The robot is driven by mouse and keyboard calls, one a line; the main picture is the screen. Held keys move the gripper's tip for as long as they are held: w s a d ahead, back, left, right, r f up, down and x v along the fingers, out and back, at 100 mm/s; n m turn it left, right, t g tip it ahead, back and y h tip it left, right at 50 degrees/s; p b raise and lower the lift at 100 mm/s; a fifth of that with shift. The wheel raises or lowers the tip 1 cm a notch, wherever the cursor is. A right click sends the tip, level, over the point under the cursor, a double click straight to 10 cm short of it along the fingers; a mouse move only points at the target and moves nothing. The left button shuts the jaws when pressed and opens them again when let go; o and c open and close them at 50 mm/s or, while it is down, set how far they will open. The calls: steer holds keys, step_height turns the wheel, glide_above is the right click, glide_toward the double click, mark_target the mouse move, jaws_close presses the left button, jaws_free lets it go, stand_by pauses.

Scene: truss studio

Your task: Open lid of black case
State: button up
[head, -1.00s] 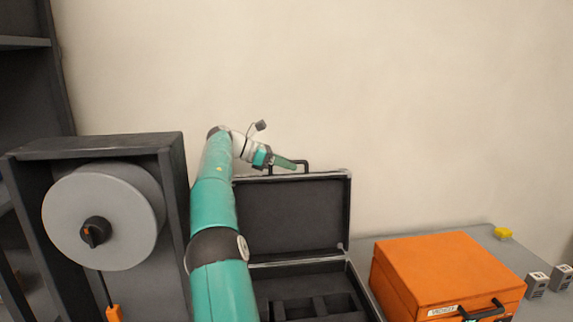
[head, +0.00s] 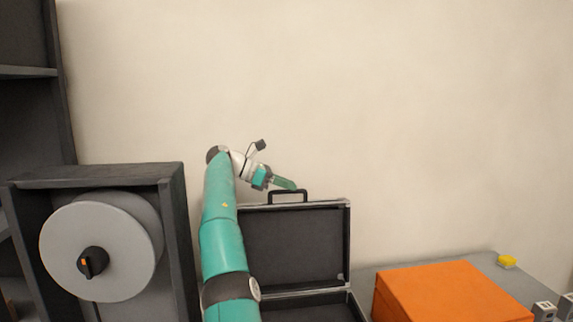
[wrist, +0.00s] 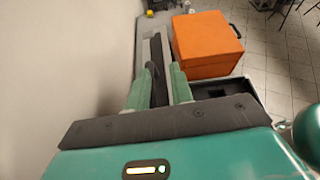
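The black case stands open, its lid (head: 292,245) upright near the wall with the dark inner face showing. A handle (head: 288,192) sticks up from the lid's top edge. Only a strip of the case's lower part (head: 318,307) shows at the bottom of the head view. My gripper (head: 291,185) is at the lid's top edge by the handle, slightly above it. In the wrist view my gripper (wrist: 161,72) has its green fingers apart, with the lid's edge and dark handle (wrist: 153,80) seen between them. Whether a finger touches the lid cannot be told.
An orange case (head: 450,293) stands right of the black case on the grey table (head: 483,267). A yellow item (head: 506,261) and small grey blocks (head: 545,310) lie farther right. A grey reel (head: 100,248) in a dark frame stands left of my arm. The wall is close behind.

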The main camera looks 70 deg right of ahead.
steer(key=shift+s+a+r, duration=0.15)
steer(key=shift+a+r, duration=0.2)
steer(key=shift+r, duration=0.15)
steer(key=shift+s+a+r, duration=0.15)
steer(key=shift+a+r, duration=0.2)
steer(key=shift+r, duration=0.15)
steer(key=s+a+r, duration=0.5)
steer(key=a+r, duration=0.3)
steer(key=a, duration=0.3)
steer(key=shift+a, duration=0.2)
